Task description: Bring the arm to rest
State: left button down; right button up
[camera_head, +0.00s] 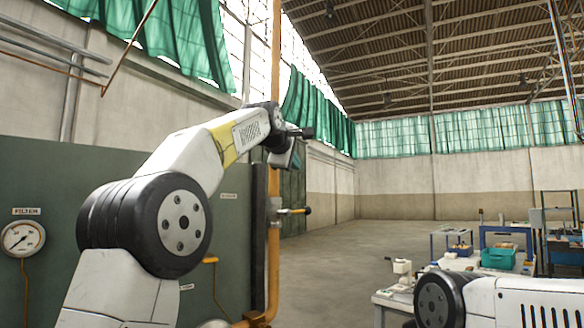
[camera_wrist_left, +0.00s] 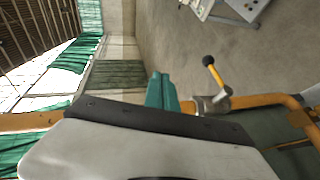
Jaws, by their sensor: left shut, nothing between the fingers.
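My left arm (camera_head: 180,190) comes in from the left, raised and bent, with its forearm reaching up and to the right. My left gripper (camera_wrist_left: 162,92) shows in the left wrist view as two green fingers pressed together, with nothing between them. In the head view the wrist end is small and partly hidden behind the forearm, so the fingers are not clear there. The gripper is apart from the yellow lever with a black knob (camera_wrist_left: 212,72), which also shows in the head view (camera_head: 296,211). My right arm (camera_head: 480,302) shows at the lower right; its gripper is out of view.
An orange pipe (camera_head: 274,260) stands beside a dark green panel (camera_head: 40,185) with a gauge (camera_head: 22,238) labelled FILTER. A table (camera_head: 384,297) with a white device (camera_head: 402,268) and a teal bin (camera_head: 498,257) stand at the right. The middle floor (camera_head: 345,245) is clear.

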pick_arm(q)
jog(key=s+a+f+m+g+y, duration=0.1)
jog(key=s+a+f+m+g, duration=0.15)
jog(key=s+a+f, duration=0.55)
jog(key=s+a+f+m+g+y, duration=0.1)
jog(key=s+a+f+m, duration=0.4)
jog(key=s+f, duration=1)
jog(key=s+a+f+m+g+y, duration=0.1)
jog(key=s+a+f+m+g, duration=0.3)
jog(key=s+f, duration=1.2)
notch_tip(320, 180, down, 3)
jog(key=shift+a+f+m, duration=0.15)
jog(key=shift+a+m, duration=0.5)
jog(key=shift+a, duration=0.3)
jog(key=shift+a, duration=0.1)
